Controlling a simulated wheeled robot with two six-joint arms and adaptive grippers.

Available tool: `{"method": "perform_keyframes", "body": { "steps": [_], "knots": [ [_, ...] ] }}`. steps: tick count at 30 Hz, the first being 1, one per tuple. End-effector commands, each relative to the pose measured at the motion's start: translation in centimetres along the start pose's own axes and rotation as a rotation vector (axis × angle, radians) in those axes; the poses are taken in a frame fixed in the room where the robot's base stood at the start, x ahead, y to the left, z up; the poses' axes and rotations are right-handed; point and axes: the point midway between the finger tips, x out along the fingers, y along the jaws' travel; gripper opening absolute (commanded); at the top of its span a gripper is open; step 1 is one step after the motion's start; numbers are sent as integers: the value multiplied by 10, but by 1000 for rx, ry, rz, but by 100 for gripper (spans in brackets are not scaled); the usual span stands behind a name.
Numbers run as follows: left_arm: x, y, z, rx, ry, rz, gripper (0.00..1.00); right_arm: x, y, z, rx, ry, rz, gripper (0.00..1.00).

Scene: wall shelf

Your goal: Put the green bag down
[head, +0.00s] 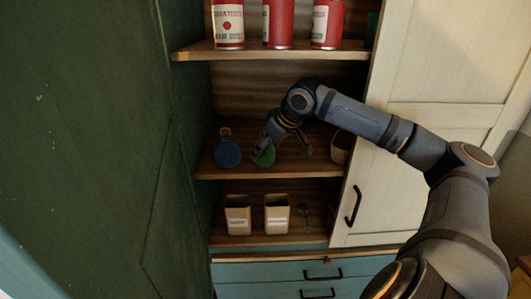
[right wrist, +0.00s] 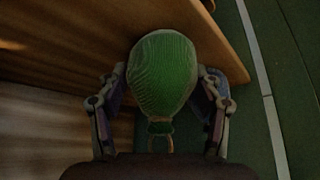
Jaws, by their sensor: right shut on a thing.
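The green bag (head: 265,156) is at the middle shelf (head: 295,172) in the head view, to the right of a blue bag (head: 228,153). It fills the middle of the right wrist view (right wrist: 162,78), with a narrow neck and a tan loop at the lower end. My right gripper (head: 272,138) reaches in from the right and is shut on the green bag, with one finger on each side of it in the wrist view. The bag is near the shelf's front edge; I cannot tell whether it touches the board. My left gripper is not in view.
Red cans (head: 278,24) stand on the upper shelf above my right arm. A tan container (head: 342,147) stands at the right end of the middle shelf. Two cream canisters (head: 277,214) stand below. A green panel (head: 90,150) bounds the left, a cream door (head: 425,110) the right.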

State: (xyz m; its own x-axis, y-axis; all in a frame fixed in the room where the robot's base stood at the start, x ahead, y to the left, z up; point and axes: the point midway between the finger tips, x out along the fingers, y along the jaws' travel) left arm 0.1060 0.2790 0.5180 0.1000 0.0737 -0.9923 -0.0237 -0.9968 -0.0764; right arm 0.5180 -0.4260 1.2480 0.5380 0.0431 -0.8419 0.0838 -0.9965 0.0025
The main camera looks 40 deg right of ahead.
Motion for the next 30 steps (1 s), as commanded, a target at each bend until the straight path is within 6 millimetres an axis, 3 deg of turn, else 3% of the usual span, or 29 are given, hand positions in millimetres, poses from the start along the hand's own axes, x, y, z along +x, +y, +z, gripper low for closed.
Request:
{"method": "perform_keyframes", "body": {
  "steps": [4, 5, 9, 20, 22, 25, 30],
  "knots": [
    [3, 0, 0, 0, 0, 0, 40, 3, 0, 2, 0, 1, 0, 22],
    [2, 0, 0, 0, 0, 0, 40, 1, 0, 1, 0, 0, 0, 69],
    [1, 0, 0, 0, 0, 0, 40, 1, 0, 1, 0, 0, 0, 88],
    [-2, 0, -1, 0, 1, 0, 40, -2, 0, -1, 0, 0, 0, 88],
    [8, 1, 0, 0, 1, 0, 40, -4, 0, 0, 0, 4, 2, 88],
    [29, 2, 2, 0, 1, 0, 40, -19, 1, 3, 0, 8, 4, 88],
    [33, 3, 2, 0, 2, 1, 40, -69, 1, -1, 1, 7, 3, 88]
  ]
}}
